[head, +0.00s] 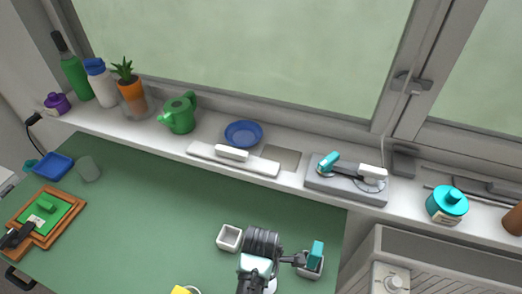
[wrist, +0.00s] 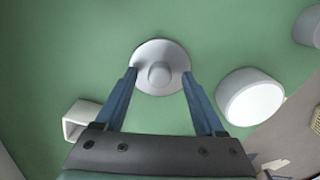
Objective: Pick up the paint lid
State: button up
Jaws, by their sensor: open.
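A pale round lid with a raised knob, which I take to be the paint lid (wrist: 147,51), lies in the upper middle of the wrist view on the green surface. My gripper (wrist: 160,74) is open, with its two blue fingers on either side of the knob and their tips over the lid. I cannot tell how far the tips are above it. In the head view my arm reaches in at the bottom centre and hides most of the area beneath it.
A white cylindrical thing (wrist: 252,104) stands right of my fingers, and a white square container (wrist: 76,126) is at left. A white square dish (head: 222,244) sits by my arm. The sill holds a green watering can (head: 179,115) and blue plate (head: 243,133). The green tabletop (head: 150,205) has free room.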

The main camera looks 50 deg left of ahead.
grip_shut()
dwell(0.3)
